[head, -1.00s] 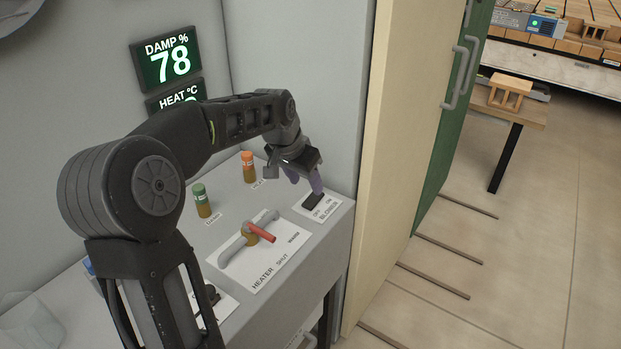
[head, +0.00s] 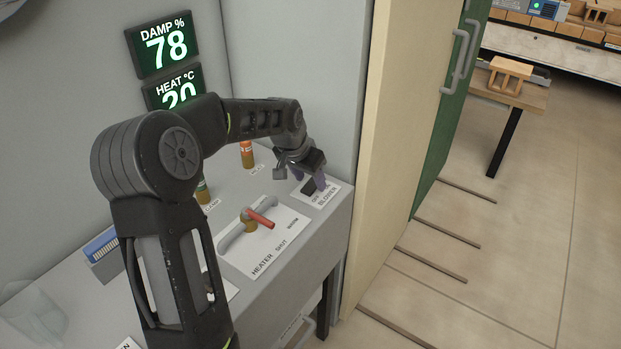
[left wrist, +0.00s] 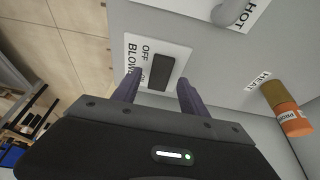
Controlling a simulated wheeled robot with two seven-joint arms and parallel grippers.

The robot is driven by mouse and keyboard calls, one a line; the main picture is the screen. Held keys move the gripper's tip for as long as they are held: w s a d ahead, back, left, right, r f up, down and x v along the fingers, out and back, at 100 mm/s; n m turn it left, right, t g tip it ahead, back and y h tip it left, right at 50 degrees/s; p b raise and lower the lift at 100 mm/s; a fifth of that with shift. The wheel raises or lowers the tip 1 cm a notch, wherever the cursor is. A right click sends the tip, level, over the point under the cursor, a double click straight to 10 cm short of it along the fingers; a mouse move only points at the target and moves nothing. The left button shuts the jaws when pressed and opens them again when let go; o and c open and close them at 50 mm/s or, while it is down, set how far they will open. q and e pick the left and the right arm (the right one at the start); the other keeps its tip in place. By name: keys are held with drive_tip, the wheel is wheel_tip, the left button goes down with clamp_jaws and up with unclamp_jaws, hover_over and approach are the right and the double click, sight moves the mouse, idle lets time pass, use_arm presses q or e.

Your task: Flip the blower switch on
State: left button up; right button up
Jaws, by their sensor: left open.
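The blower switch (head: 309,187) is a black rocker on a white plate lettered OFF, ON and BLOWER, at the bench's right corner. It also shows in the left wrist view (left wrist: 161,71), with its plate (left wrist: 141,52) around it. My left gripper (head: 307,181) is open and empty over the switch, its purple fingers partly covering the plate in the head view. In the left wrist view my left gripper (left wrist: 157,84) has a finger to each side of the switch. I cannot tell whether the fingers touch it or which way the rocker is tipped. My right gripper is not in view.
The heater valve with a red lever (head: 260,219) stands left of the switch. An orange-capped probe (head: 247,154) and a green-capped one (head: 202,191) stand behind. Displays read DAMP 78 (head: 164,46) and HEAT 20 (head: 175,92). A cream door panel (head: 397,150) rises to the right.

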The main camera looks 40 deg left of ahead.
use_arm(q)
drive_tip(key=shift+w+f, duration=0.25)
drive_tip(key=shift+f, duration=0.3)
clamp_jaws()
